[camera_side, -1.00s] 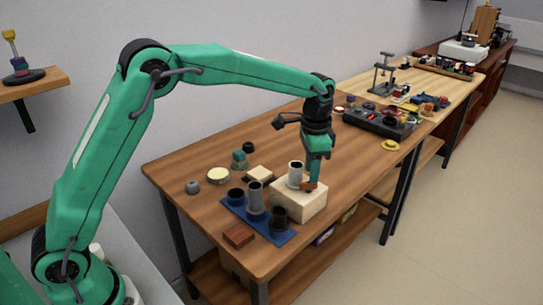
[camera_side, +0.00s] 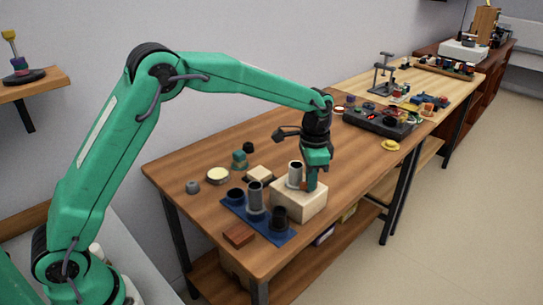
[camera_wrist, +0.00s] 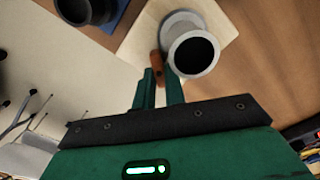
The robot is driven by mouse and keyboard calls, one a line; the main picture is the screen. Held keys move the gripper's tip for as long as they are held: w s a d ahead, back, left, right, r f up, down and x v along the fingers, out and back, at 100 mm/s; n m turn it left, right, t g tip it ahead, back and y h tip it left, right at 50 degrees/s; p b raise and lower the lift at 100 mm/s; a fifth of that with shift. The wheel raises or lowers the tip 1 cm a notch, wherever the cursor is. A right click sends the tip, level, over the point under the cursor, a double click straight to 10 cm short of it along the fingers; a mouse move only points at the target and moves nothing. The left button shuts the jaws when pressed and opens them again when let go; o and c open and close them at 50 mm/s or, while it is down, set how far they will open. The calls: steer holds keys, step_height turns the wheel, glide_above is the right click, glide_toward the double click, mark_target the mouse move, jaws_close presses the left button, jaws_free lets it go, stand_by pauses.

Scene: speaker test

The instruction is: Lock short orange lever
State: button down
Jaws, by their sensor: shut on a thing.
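A cream block (camera_side: 300,207) stands on the wooden bench and carries an upright grey tube (camera_side: 295,174). In the wrist view the block (camera_wrist: 222,20) shows with the open top of the tube (camera_wrist: 195,53). The short orange lever (camera_wrist: 156,64) sticks out beside the tube's base. My gripper (camera_wrist: 159,76) is shut on the lever, with its two green fingers at the lever's sides. In the side view my gripper (camera_side: 311,185) points down at the block's right part, and the lever is mostly hidden behind the fingers.
A blue base (camera_side: 262,229) with several dark and grey tubes stands just left of the block. A red-brown block (camera_side: 239,234) lies at the front edge. A black device (camera_side: 378,121) is at the back right, near a yellow disc (camera_side: 390,145). The bench between is mostly clear.

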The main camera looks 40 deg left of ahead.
steer(key=shift+m, duration=0.5)
steer(key=m, duration=0.4)
steer(key=shift+s+d+m, duration=0.1)
steer(key=shift+m, duration=0.2)
steer(key=m, duration=0.4)
steer(key=shift+s+r+m, duration=0.1)
steer(key=shift+m, duration=0.3)
steer(key=c, duration=1.5)
jaws_free()
steer(key=shift+o, duration=0.2)
steer(key=shift+r, duration=3.9)
